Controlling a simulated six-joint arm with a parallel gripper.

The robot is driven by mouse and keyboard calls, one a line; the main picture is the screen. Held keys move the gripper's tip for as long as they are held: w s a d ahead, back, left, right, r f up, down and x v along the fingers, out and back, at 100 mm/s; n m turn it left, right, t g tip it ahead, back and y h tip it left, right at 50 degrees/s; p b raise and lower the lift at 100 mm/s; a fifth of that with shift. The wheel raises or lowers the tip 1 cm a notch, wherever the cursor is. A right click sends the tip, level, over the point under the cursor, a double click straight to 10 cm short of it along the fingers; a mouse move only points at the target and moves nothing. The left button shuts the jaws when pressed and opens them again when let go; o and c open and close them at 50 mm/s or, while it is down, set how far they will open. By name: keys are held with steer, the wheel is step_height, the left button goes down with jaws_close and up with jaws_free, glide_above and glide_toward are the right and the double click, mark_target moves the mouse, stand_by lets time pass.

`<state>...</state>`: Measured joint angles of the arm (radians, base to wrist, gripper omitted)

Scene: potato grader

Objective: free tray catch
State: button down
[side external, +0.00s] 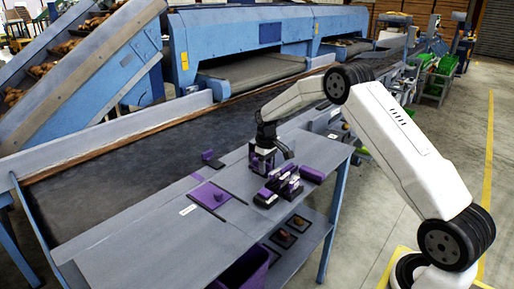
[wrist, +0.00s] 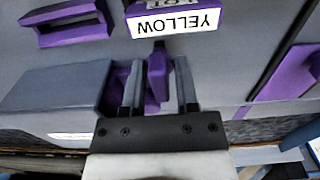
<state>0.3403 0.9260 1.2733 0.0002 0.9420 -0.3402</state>
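In the wrist view, a small upright purple piece (wrist: 157,72), which looks like the catch, stands between the two fingers of my gripper (wrist: 158,64). The fingers are apart, with a visible gap to the piece on the right; contact on the left is hard to tell. More purple shows behind the left finger, beside a grey box-like part (wrist: 55,95). A white label reading "YELLOW" upside down (wrist: 175,22) lies just beyond the fingertips. In the side view, my gripper (side external: 264,160) points down at the grey bench top; its fingertips are too small to make out.
A flat purple plate (side external: 209,196) and a small purple bracket (side external: 212,160) lie to the left. A dark conveyor belt (side external: 110,180) runs behind the bench (side external: 130,250), whose front left is clear.

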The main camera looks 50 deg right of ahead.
steer(key=n, duration=1)
stand_by(0.5)
stand_by(0.3)
steer(key=c, duration=0.8)
jaws_free()
steer(key=shift+c, duration=0.2)
steer(key=shift+r, duration=0.15)
steer(key=shift+r, duration=2.35)
